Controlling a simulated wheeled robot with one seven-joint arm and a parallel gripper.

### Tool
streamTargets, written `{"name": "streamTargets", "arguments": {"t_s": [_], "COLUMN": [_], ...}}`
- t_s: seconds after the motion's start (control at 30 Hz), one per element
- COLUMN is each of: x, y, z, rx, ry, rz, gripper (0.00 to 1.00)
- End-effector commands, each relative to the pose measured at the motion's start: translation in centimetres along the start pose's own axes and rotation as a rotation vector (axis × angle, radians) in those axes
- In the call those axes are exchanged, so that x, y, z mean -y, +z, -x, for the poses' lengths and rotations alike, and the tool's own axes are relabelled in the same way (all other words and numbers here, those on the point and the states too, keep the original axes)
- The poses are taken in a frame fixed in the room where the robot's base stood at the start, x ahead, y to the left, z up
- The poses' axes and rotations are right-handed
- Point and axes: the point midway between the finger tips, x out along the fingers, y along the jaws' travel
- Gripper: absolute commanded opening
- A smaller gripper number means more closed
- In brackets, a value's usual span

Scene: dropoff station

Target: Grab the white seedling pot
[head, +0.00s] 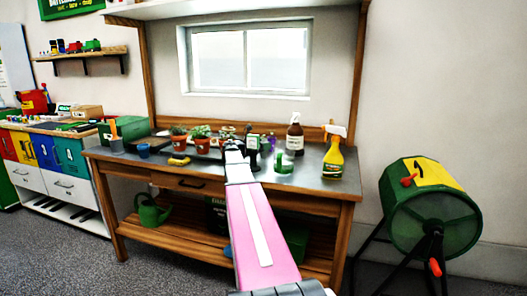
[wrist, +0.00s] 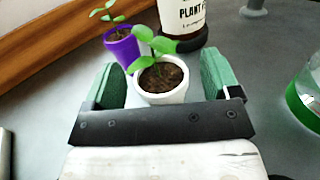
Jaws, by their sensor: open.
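The white seedling pot (wrist: 163,98) shows in the wrist view, upright on the grey bench top, with dark soil and a green seedling. My gripper (wrist: 162,76) is open, with one green-padded finger on either side of the pot. Small gaps show between the pads and the pot, and the pot's lower part is hidden by the gripper's dark crossbar. In the head view my gripper (head: 236,152) reaches over the workbench, and I cannot make out the white pot there.
A purple pot (wrist: 122,50) with a seedling stands just behind, beside a labelled bottle (wrist: 182,18). A green-banded clear container (wrist: 304,105) is at right. On the workbench (head: 220,180) are terracotta pots (head: 200,134), an amber bottle (head: 295,136) and a yellow spray bottle (head: 333,160).

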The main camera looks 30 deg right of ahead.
Motion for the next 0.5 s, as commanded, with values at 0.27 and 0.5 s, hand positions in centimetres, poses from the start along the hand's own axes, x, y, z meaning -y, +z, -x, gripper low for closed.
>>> {"name": "streamTargets", "arguments": {"t_s": [0.27, 0.5], "x": [0.03, 0.03], "y": [0.01, 0.01], "z": [-0.69, -0.66], "rx": [0.000, 0.000], "ry": [0.000, 0.000], "rz": [0.000, 0.000], "gripper": [0.82, 0.28]}}
